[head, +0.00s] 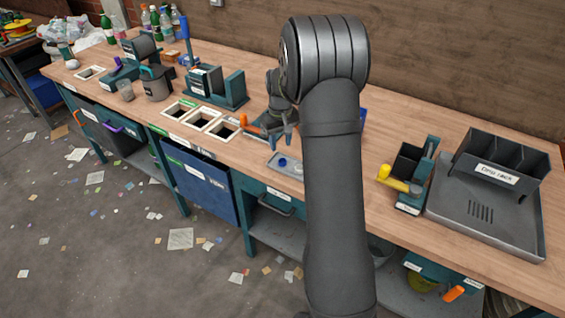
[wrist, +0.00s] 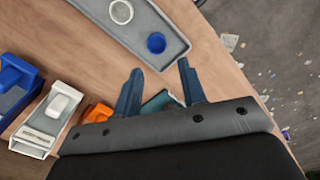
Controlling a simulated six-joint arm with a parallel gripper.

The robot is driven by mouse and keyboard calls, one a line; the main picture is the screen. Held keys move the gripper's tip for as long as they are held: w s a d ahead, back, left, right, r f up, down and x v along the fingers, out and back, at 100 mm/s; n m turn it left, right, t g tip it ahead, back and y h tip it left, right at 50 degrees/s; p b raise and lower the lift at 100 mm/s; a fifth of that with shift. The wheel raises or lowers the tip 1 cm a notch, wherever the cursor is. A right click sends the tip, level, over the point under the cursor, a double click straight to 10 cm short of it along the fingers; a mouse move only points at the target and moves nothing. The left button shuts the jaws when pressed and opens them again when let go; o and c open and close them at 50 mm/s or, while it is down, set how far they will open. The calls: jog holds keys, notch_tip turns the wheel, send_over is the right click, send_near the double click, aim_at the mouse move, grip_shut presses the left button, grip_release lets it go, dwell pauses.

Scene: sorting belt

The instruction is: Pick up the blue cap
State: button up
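The blue cap (wrist: 156,42) lies in a shallow grey tray (wrist: 116,30) on the wooden bench, beside a white ring-shaped cap (wrist: 121,12). In the head view the blue cap (head: 282,162) shows as a small dot in the tray (head: 271,161), left of my arm. My gripper (wrist: 159,82) is open, its two blue fingers apart with nothing held between them. The fingertips point toward the tray, and the blue cap appears just ahead of them in the wrist view. In the head view my gripper (head: 276,140) is above the bench behind the tray, partly hidden by my arm.
Orange (wrist: 97,112), white (wrist: 47,118) and blue (wrist: 18,85) devices stand left of my gripper in the wrist view. Square bench openings (head: 200,119) lie left of the tray. A grey drip rack (head: 490,205) stands right. The bench edge is close to the tray.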

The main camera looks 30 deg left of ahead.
aim_at(282, 161)
jog(key=shift+d+f, duration=0.2)
jog(key=shift+f, duration=1.5)
jog(key=shift+d+f, duration=0.15)
jog(key=shift+f, duration=1.55)
jog(key=c, duration=0.8)
